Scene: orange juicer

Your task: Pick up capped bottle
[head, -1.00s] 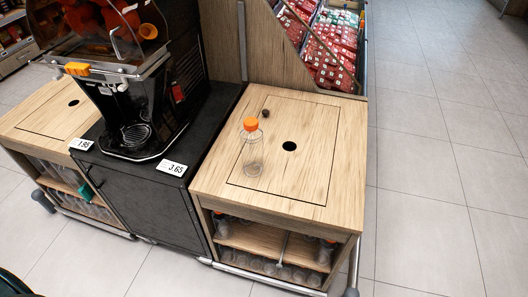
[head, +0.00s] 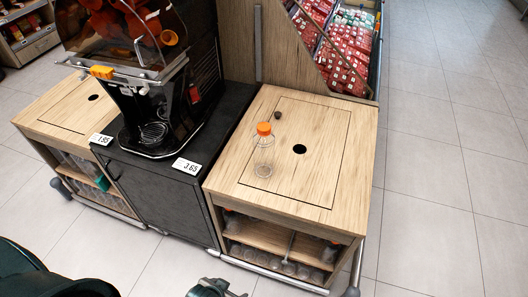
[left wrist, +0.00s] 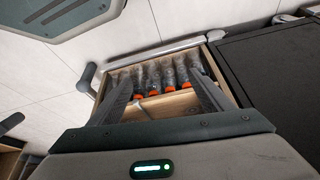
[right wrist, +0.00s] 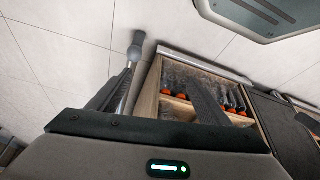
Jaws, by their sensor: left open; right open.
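The capped bottle (head: 264,150) is clear with an orange cap. It stands upright on the wooden counter top (head: 325,165) to the right of the juicer, left of a round black hole. No gripper touches it. My left gripper (left wrist: 157,85) is open and empty, its two fingers spread in the left wrist view. My right gripper (right wrist: 160,80) is open and empty in the right wrist view. Both wrist views look toward shelves of orange-capped bottles, and the standing bottle does not show there.
The juicer (head: 150,90) stands on a black cabinet (head: 165,190) left of the counter. A small dark round object (head: 278,115) lies behind the bottle. Several bottles (head: 275,258) fill the shelves below the counter top. The tiled floor (head: 440,200) at right is clear.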

